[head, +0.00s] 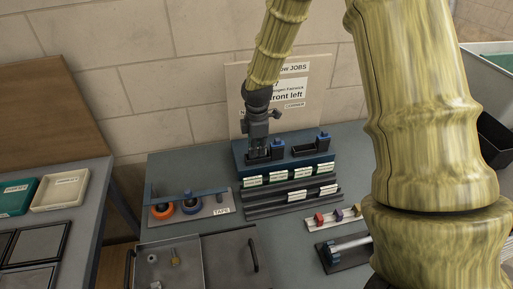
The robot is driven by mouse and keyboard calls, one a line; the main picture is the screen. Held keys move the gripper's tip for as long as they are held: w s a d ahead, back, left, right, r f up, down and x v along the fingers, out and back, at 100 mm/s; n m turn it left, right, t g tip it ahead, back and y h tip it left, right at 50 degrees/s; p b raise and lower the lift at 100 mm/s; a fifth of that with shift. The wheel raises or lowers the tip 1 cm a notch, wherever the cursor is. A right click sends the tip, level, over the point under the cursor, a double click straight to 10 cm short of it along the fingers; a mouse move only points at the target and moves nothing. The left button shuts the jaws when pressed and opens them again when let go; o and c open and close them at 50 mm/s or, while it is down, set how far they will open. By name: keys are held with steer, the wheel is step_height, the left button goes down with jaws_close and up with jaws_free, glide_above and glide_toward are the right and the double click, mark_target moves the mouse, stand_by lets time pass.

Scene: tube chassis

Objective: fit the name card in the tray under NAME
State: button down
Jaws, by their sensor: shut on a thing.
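My gripper (258,148) points down at the left end of the blue rack top, in front of the white board (285,82). It is shut at a small dark tray (259,158) there. What is between its fingers is too small and dark to make out clearly; I take it to be the name card. A second dark tray (307,150) lies to the right and looks empty. A blue block stands at the right of each tray, the left one (278,147) close beside my gripper. The word NAME cannot be read; my gripper and wrist hide part of the board.
Several white cards (303,172) stand in the stepped rack below. A tape stand (188,206) is at the left, and coloured clips on a strip (337,217) at the front right. An open grey box (170,264) is at the front. My arm covers the right side.

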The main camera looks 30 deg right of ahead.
steer(key=shift+f, duration=0.1)
steer(key=c, duration=1.5)
jaws_free()
step_height(320, 180, up, 12)
